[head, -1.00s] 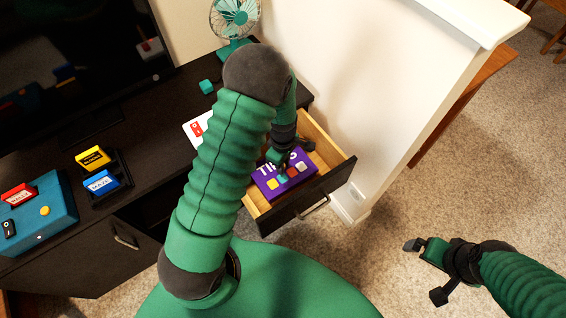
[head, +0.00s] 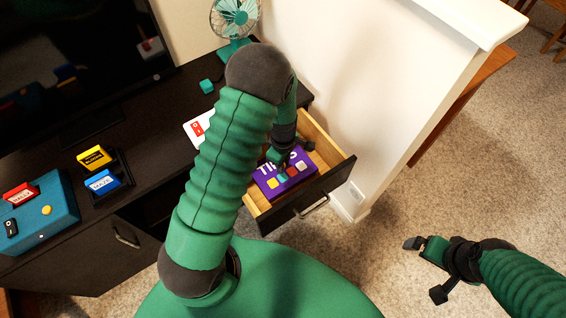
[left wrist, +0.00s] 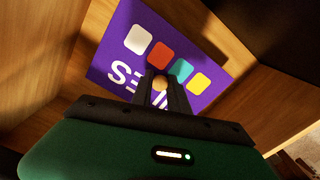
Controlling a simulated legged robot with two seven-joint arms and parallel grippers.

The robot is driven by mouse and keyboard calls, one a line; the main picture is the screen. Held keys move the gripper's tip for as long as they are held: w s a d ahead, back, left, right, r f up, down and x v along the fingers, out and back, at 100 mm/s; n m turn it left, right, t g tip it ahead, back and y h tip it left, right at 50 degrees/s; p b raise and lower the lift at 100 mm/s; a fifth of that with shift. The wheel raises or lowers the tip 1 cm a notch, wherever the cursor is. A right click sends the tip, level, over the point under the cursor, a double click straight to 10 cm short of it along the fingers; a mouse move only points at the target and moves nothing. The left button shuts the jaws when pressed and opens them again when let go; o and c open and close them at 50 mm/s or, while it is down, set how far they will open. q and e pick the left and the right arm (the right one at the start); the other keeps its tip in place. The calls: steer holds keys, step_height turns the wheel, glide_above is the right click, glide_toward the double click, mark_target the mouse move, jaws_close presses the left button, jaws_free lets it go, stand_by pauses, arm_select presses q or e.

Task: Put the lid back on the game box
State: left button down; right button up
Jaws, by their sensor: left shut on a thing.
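A purple lid (head: 290,182) with white lettering and coloured squares lies face up in the open drawer (head: 327,187). It also shows in the left wrist view (left wrist: 205,62). My left gripper (head: 279,160) is down in the drawer over the lettered part of the lid. In the left wrist view its fingers (left wrist: 160,92) are shut on a small round tan knob (left wrist: 160,82) at the lid's face. Whether the game box is under the lid is hidden. My right gripper (head: 425,270) is open and empty above the carpet.
Yellow (head: 93,157) and blue (head: 102,181) cases and a teal box (head: 40,212) stand at left. A white wall (head: 400,90) borders the drawer.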

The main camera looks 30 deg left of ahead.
arm_select(q)
steer(key=c, duration=0.7)
jaws_free()
steer(key=shift+r, duration=0.1)
step_height(320, 180, up, 7)
steer(key=p, duration=0.7)
jaws_close()
stand_by(0.5)
